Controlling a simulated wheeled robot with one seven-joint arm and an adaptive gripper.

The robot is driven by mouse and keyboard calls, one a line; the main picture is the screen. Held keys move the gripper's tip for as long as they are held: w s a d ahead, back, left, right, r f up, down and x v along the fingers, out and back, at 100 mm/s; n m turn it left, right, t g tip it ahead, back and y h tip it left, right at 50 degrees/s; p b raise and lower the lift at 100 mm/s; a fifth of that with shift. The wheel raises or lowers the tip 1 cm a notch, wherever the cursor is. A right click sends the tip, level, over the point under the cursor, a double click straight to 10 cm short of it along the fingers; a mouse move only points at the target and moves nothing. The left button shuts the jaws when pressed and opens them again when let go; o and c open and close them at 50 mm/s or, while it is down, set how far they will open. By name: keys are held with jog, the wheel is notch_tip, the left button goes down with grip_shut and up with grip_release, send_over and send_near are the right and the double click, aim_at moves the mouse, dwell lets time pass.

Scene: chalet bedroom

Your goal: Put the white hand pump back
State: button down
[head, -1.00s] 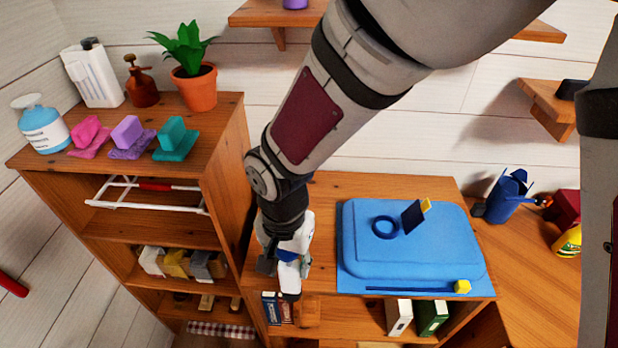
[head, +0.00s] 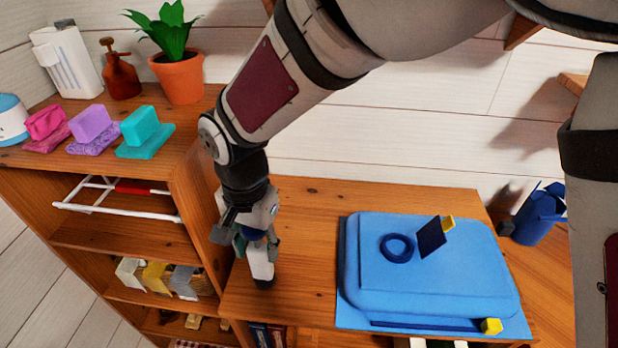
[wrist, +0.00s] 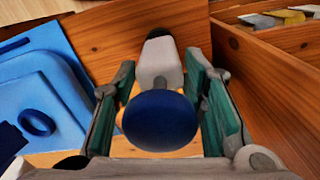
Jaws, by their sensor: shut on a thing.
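The white hand pump (head: 261,263) has a pale body, a dark tip and a round blue end. My gripper (head: 249,238) is shut on it, with the pump hanging tip down over the left end of the wooden table top (head: 310,235). In the wrist view the blue end of the pump (wrist: 160,120) faces the camera between the green-padded fingers of my gripper (wrist: 160,78). The white body and dark tip point away from the camera. I cannot tell whether the tip touches the wood.
A blue case (head: 430,265) with a ring and a dark panel on it lies to the right on the table. Bare wood lies between.

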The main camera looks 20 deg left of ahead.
jog(key=shift+w+f, duration=0.15)
jog(key=shift+f, duration=0.35)
jog(key=shift+r, duration=0.1)
jog(key=c, duration=1)
grip_release()
jog(key=shift+f, duration=0.2)
jog(key=shift+r, duration=0.1)
